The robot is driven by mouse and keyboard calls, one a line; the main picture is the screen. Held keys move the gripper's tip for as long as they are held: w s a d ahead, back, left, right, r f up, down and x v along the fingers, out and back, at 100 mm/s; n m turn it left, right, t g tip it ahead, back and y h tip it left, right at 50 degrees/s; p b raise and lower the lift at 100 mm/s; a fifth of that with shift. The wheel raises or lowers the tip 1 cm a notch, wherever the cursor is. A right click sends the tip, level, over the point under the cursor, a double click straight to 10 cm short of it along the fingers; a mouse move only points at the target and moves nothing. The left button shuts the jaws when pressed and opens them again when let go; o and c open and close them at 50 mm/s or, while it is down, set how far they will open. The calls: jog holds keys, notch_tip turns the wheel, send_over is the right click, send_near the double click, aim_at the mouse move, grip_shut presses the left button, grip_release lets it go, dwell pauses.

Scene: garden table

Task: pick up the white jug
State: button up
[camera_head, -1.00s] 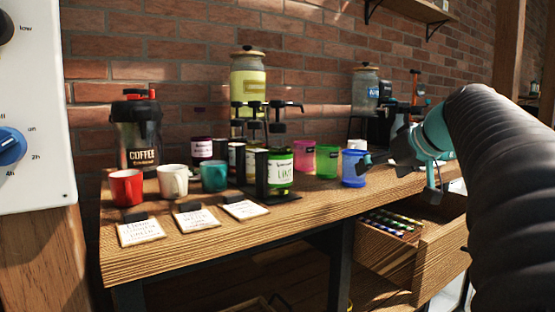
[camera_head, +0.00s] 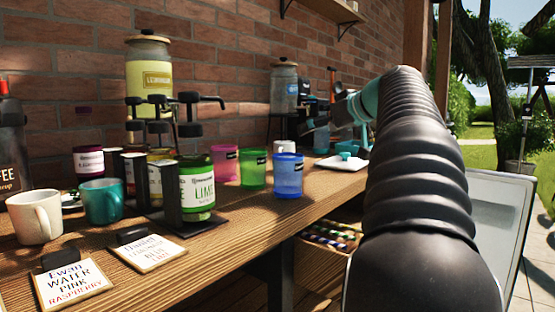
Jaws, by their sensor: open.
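A small white vessel (camera_head: 285,147) stands on the wooden table behind the blue cup (camera_head: 288,176), which hides its lower part. It may be the white jug; its handle or spout cannot be made out. A white mug (camera_head: 36,217) with a handle stands at the front left. My gripper (camera_head: 313,130) is open and empty, with dark fingers on a teal wrist. In the picture it is just right of the small white vessel and above the table.
Pink (camera_head: 224,163) and green (camera_head: 252,168) cups stand left of the blue one. A syrup rack with a lime bottle (camera_head: 198,190) and a teal mug (camera_head: 102,201) are further left. A white board (camera_head: 350,165) lies to the right.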

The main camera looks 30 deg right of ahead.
aim_at(286, 145)
jog(key=shift+p+x, duration=0.55)
jog(key=shift+x, duration=6.35)
jog(key=shift+s+d+f, duration=0.1)
jog(key=shift+d, duration=0.05)
jog(key=c, duration=1.6)
